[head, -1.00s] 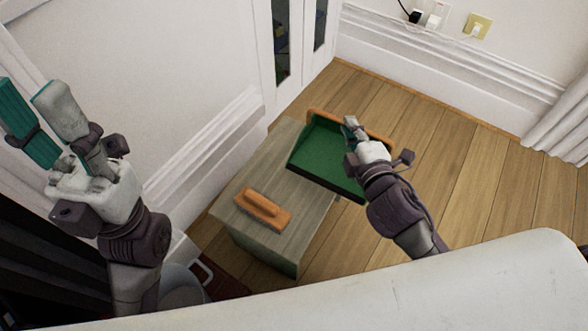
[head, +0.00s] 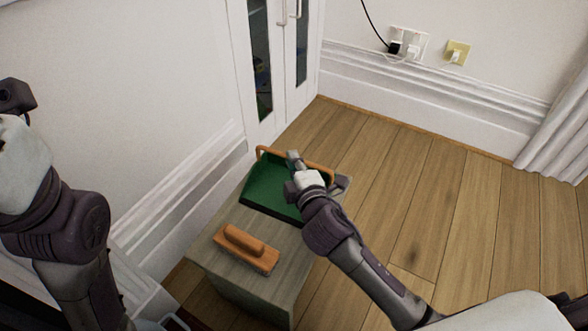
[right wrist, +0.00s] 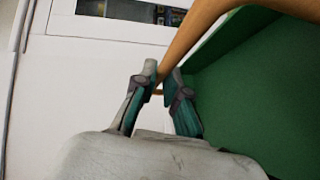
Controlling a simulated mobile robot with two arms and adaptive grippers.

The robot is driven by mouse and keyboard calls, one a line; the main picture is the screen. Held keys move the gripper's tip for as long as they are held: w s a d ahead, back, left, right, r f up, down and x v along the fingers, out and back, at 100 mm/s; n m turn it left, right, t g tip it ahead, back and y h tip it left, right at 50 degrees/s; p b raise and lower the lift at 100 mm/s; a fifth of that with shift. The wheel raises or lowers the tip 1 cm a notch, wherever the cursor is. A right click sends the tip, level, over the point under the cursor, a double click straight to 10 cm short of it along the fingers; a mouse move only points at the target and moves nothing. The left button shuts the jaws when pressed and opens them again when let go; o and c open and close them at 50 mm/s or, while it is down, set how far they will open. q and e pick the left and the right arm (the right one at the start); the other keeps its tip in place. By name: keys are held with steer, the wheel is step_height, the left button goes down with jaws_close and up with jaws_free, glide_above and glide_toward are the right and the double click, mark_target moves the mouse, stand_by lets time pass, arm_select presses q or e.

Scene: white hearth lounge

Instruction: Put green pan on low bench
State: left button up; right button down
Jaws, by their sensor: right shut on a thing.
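The green pan (head: 268,193) is a flat scoop with a wooden rim handle. It lies over the far end of the low grey wooden bench (head: 293,248); I cannot tell whether it rests on it. My right gripper (head: 294,161) is shut on the wooden handle at the pan's far right side. In the right wrist view, the fingers (right wrist: 160,82) close around the handle, with the pan's green inside (right wrist: 265,85) to the right. My left gripper (head: 15,125) is cut off at the left edge, its fingertips out of view.
A wooden brush (head: 247,249) lies on the near part of the bench. A white wall (head: 120,90) runs along the left, with a glass-paned cabinet (head: 270,60) behind. Open plank floor (head: 440,220) lies to the right, with a curtain (head: 560,135) at the far right.

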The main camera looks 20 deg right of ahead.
stand_by(0.3)
steer(key=c, duration=1.2)
jaws_free()
steer(key=shift+f, duration=0.15)
